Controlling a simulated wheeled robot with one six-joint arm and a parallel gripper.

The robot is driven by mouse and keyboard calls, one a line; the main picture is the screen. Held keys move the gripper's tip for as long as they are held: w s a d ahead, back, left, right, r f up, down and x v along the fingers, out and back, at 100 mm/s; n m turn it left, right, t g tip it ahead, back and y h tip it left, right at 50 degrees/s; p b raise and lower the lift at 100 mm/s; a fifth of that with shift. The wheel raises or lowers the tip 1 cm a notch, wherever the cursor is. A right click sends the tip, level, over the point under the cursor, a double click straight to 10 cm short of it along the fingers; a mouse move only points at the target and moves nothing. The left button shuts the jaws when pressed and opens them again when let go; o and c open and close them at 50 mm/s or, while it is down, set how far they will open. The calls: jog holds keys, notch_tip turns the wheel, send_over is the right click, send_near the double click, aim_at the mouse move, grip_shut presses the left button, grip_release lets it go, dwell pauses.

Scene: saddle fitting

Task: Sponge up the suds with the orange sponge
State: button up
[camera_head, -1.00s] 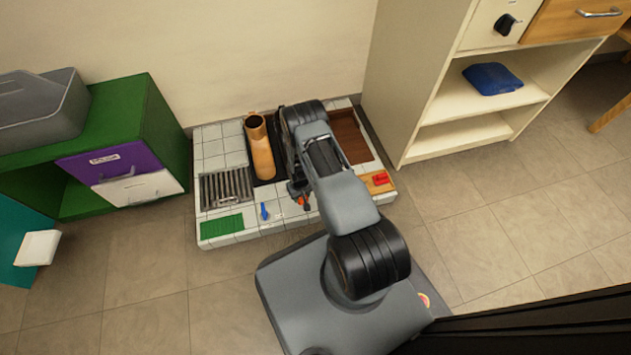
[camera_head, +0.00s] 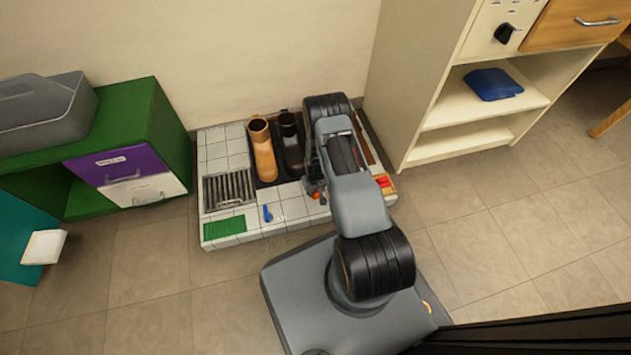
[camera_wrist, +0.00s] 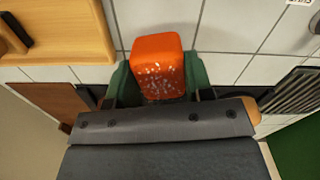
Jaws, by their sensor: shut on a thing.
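My gripper (camera_wrist: 158,85) is shut on the orange sponge (camera_wrist: 157,62). The sponge sits between its green fingers in the wrist view, with pale specks on its near face. In the head view, a small orange bit of the sponge (camera_head: 317,195) shows beside my arm, over the front part of the tiled platform (camera_head: 290,213). I cannot tell if the sponge touches the tiles. No suds can be made out clearly on the platform; my arm hides part of its right side.
A tan boot (camera_head: 262,150) and a black boot (camera_head: 291,147) stand on the platform, left of my arm. A metal grate (camera_head: 228,188), green mat (camera_head: 225,226) and blue object (camera_head: 267,212) lie left. A wooden tray with a red item (camera_head: 384,181) is right. A cream shelf (camera_head: 470,140) stands beyond.

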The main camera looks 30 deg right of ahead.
jog(key=shift+r+p, duration=1.1)
jog(key=shift+r, duration=0.8)
